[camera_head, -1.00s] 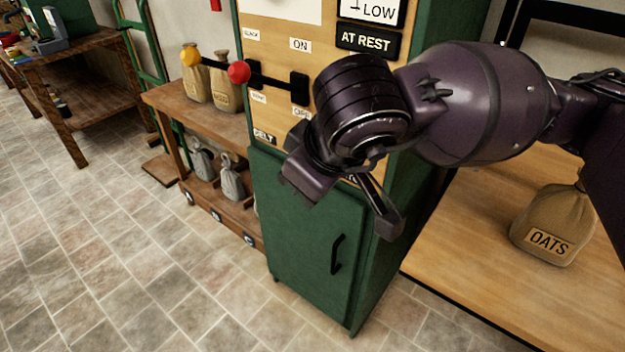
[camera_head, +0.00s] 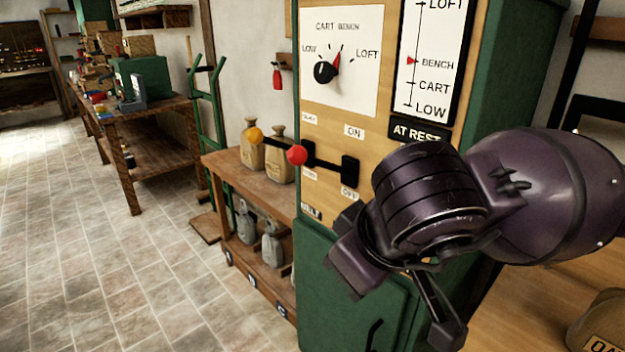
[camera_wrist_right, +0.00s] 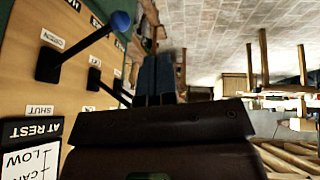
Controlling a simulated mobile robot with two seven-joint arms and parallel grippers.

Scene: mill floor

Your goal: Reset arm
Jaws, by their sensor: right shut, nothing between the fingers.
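My right arm enters from the right in the head view, in front of the green cabinet (camera_head: 320,270) and its wooden control panel (camera_head: 375,125). Its gripper end is turned toward the panel, its fingertips not clearly seen there. In the right wrist view the right gripper (camera_wrist_right: 155,82) is shut and empty, its fingers pointing away beside the panel. A lever with a blue knob (camera_wrist_right: 121,21), between labels OPEN and SHUT, stands left of the fingers, apart from them. My left gripper is in neither view.
Levers with a yellow knob (camera_head: 254,135) and a red knob (camera_head: 297,155) stick out from the panel. A dial (camera_head: 325,71) sits above. A wooden shelf (camera_head: 245,180) with sacks stands left of the cabinet. A sack (camera_head: 600,325) lies at lower right. The tiled floor at left is clear.

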